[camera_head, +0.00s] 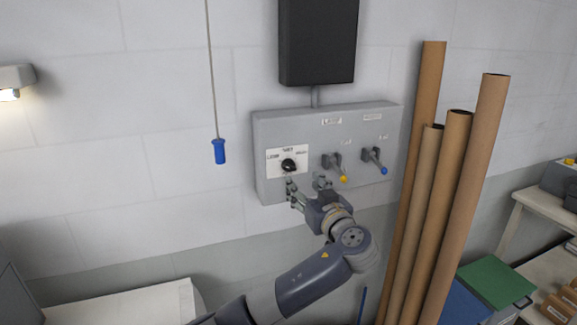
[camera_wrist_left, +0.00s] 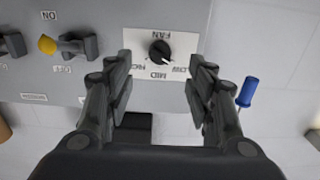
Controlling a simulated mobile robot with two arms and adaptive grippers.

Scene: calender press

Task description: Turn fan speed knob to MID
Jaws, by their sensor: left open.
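The fan speed knob (camera_head: 289,165) is a round black knob on a white label plate (camera_head: 273,168) at the left of the grey control panel (camera_head: 267,131). My left gripper (camera_head: 306,184) is open just below and right of the knob in the head view. In the wrist view its fingers (camera_wrist_left: 162,70) stand on either side of the knob, apart from it. My right gripper is not in view.
Two levers, one yellow-tipped (camera_head: 343,180) and one blue-tipped (camera_head: 384,171), stick out right of the knob. A blue pull handle (camera_head: 219,151) hangs on a cord at left. Tall brown tubes (camera_head: 461,190) lean right of the panel. A black box (camera_head: 317,42) is above.

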